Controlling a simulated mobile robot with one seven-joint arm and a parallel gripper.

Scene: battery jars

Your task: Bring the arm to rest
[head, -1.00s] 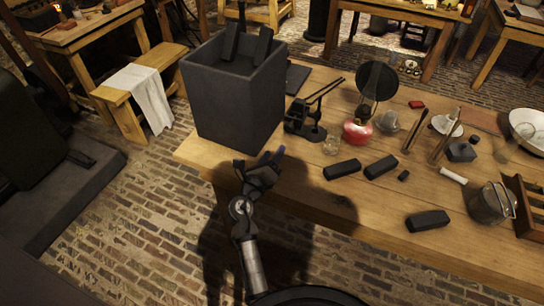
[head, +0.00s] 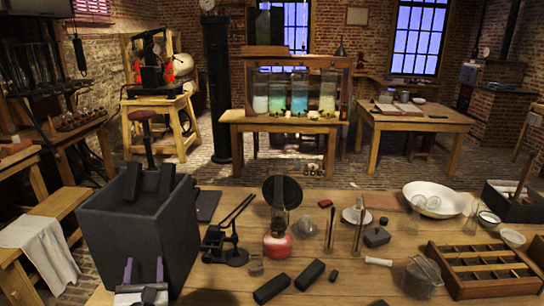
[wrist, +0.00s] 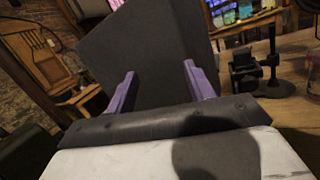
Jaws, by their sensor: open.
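My gripper (head: 144,272) is at the lower left of the head view, in front of the near face of a large dark grey box (head: 120,235). Its two purple fingers point up and stand well apart, with nothing between them. In the wrist view the open fingers (wrist: 158,88) also show empty, with the box (wrist: 150,50) filling the space behind them. I cannot tell how wide the gap is between the fingertips and the box. Dark blocks (head: 150,180) stick up out of the box.
Right of the box on the wooden table (head: 215,285) stand a black lever stand (head: 225,245), a red-based lamp (head: 278,240), dark blocks (head: 303,276), a metal pot (head: 422,276) and a divided wooden tray (head: 440,270). A bench with white cloth (head: 40,250) is at left.

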